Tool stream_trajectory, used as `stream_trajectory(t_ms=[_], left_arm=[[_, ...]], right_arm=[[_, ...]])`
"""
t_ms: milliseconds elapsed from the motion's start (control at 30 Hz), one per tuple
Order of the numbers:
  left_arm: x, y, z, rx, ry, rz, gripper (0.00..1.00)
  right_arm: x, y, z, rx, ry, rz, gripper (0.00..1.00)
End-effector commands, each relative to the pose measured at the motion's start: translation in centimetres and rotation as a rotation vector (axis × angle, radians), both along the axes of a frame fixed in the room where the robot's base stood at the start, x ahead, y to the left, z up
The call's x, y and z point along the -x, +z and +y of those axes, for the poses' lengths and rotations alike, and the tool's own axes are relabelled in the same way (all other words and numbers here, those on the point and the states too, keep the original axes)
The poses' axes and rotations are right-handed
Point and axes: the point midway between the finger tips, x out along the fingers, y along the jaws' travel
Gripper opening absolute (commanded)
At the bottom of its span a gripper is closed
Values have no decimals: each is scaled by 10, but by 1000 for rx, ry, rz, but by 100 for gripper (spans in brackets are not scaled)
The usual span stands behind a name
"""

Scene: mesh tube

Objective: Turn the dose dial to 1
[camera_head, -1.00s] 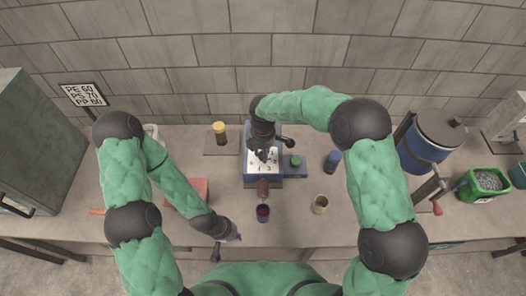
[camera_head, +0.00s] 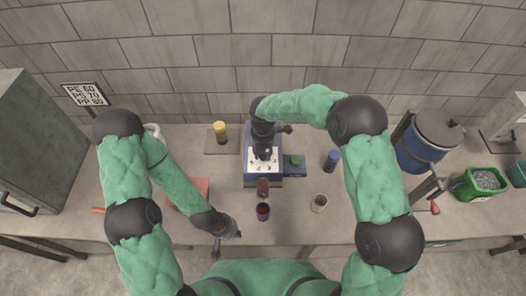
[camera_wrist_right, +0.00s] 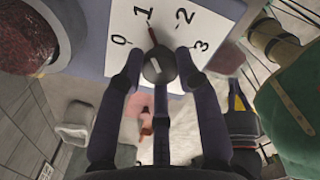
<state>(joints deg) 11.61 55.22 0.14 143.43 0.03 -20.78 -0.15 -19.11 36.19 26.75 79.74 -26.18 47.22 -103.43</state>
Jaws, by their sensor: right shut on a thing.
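The dose dial (camera_wrist_right: 158,68) is a dark round knob on a white panel (camera_wrist_right: 115,62) marked 0, 1, 2 and 3. Its thin reddish-brown pointer (camera_wrist_right: 152,34) points up at the 1 in the right wrist view. My right gripper (camera_wrist_right: 160,70) is shut on the dial, with a finger on either side of it. In the head view the panel (camera_head: 263,166) is on the front of a blue machine, and my right gripper (camera_head: 264,146) hides the dial. My left gripper (camera_head: 228,232) is apart from the machine, near the table's front edge; its fingers are too small to judge.
A dark red cup (camera_head: 263,211) stands in front of the machine, with a pale cup (camera_head: 320,203) to its right. A yellow-capped jar (camera_head: 220,131) stands left.

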Motion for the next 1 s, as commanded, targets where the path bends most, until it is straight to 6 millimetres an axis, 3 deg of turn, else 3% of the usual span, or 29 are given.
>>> stream_trajectory(t_ms=[467, 500, 567, 1000], left_arm=[[0, 0, 0, 0, 0, 0, 0], [0, 0, 0, 0, 0, 0, 0], [0, 0, 0, 0, 0, 0, 0], [0, 0, 0, 0, 0, 0, 0]], right_arm=[[1, -2, 0, 2, 14, 3, 2], [1, -2, 0, 2, 13, 3, 43], [1, -1, 0, 1, 13, 2, 58], [0, 7, 0, 0, 12, -1, 58]])
